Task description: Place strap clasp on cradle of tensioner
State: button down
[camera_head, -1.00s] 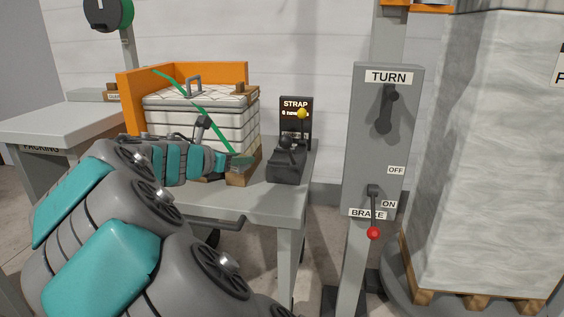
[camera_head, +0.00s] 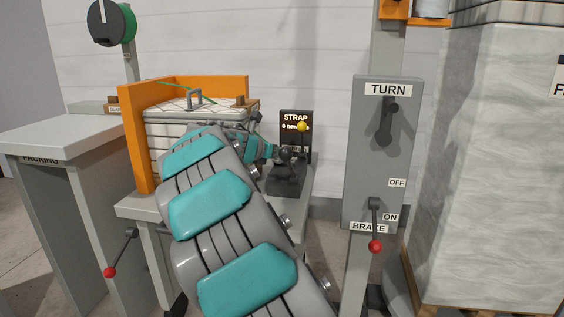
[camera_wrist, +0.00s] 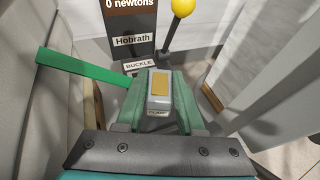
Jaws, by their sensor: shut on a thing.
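The strap clasp (camera_wrist: 160,88), a grey block with a gold plate, sits between the fingers of my gripper (camera_wrist: 160,108) in the wrist view. My gripper is shut on it. A green strap (camera_wrist: 80,75) runs off to the left from there; it also crosses the bale top in the head view (camera_head: 178,86). The dark tensioner (camera_head: 287,185) stands on the table with a yellow-knobbed lever (camera_head: 302,127). My gripper is at the tensioner's upper part. The cradle is hidden under the gripper and clasp, so I cannot tell whether the clasp touches it.
A strap sign (camera_head: 295,121) reading 0 newtons stands behind the tensioner. The white quilted bale (camera_head: 160,120) and orange frame (camera_head: 133,150) are to the left. A grey TURN/BRAKE post (camera_head: 370,150) and a tall wrapped stack (camera_head: 500,150) stand to the right.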

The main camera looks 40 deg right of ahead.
jog(key=shift+d, duration=0.25)
jog(key=f, duration=0.1)
jog(key=f+b, duration=0.1)
jog(key=f, duration=0.1)
jog(key=shift+w+d, duration=0.1)
jog(key=shift+d, duration=0.2)
jog(key=shift+f, duration=0.15)
jog(key=shift+f, duration=0.15)
jog(key=c, duration=0.5)
grip_release()
jog(key=shift+a+r, duration=0.25)
jog(key=shift+a, duration=0.05)
jog(key=p+v, duration=0.1)
jog(key=v, duration=1)
jog(key=shift+a, duration=0.2)
